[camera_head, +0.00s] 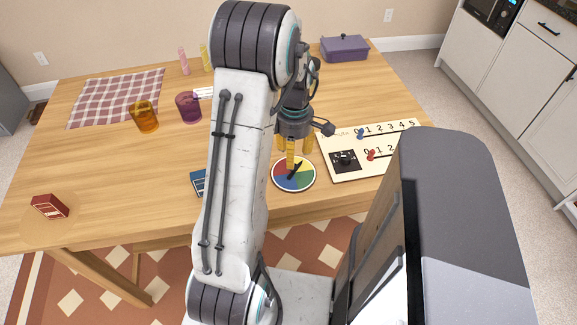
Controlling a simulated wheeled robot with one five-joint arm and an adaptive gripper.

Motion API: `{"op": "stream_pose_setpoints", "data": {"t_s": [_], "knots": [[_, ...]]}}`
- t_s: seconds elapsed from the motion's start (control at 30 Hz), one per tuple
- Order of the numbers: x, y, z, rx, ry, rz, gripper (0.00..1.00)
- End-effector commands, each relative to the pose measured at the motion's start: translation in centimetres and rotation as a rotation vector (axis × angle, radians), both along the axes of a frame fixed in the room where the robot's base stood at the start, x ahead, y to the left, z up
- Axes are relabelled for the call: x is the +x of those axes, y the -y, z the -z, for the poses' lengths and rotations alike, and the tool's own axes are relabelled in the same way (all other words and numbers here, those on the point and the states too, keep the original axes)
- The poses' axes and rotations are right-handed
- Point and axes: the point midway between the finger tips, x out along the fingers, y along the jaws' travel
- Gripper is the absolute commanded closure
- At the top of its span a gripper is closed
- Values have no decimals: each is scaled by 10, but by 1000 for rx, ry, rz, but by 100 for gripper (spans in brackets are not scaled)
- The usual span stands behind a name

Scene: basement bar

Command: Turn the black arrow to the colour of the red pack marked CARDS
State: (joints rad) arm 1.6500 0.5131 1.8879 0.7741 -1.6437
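The colour dial (276,175) is a round white-rimmed disc with coloured wedges, lying near the table's front edge. The black arrow (294,171) lies across its middle at a slant; its pointing end is too small to tell. The red pack (50,206) lies at the table's front left; its lettering is too small to read. My gripper (293,155) points down over the dial with its yellow fingers. One finger reaches down by the arrow; whether it touches is unclear. The fingers' spacing is unclear from this angle, and part of the gripper is hidden by my arm.
A blue pack (198,183) is partly hidden behind my arm. An orange glass (144,118), purple glass (187,107) and checked cloth (115,98) are at left. The front-left table is mostly clear.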

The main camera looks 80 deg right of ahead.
Motion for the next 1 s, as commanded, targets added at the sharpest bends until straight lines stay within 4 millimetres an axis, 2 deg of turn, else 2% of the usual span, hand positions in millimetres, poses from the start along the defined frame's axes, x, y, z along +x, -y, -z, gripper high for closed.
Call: {"op": "stream_pose_setpoints", "data": {"t_s": [0.2, 0.43, 0.67, 1.0], "knots": [[0, 6, -1, -25, 8, -445, 51], [-1, 9, -1, -34, 10, -766, 51], [0, 8, 2, -32, 13, -902, 51], [0, 8, 39, -29, 15, -917, 51]]}}
